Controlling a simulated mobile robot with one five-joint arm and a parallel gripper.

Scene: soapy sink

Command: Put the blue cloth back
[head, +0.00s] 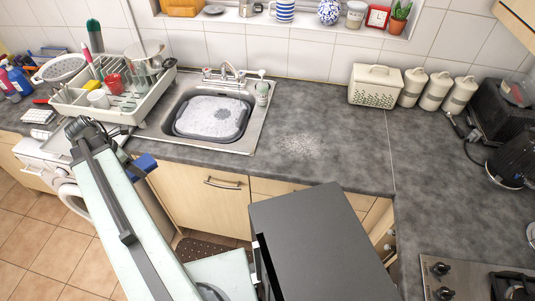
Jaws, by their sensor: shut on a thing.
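The blue cloth (145,163) shows as a small dark blue patch just right of my arm, in front of the counter's front edge. My arm covers the rest of it. My gripper is mostly hidden behind my own arm links and is shut on the blue cloth. Its fingertips cannot be made out. The sink (252,116), with a dark basin of suds (208,117) in it, lies behind and to the right of the cloth.
A white dish rack (148,100) with dishes stands left of the sink. A washing machine (72,192) is below the counter at left. The worktop (325,145) right of the sink is mostly clear. A cream basket (375,88) and canisters (436,92) stand at the wall.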

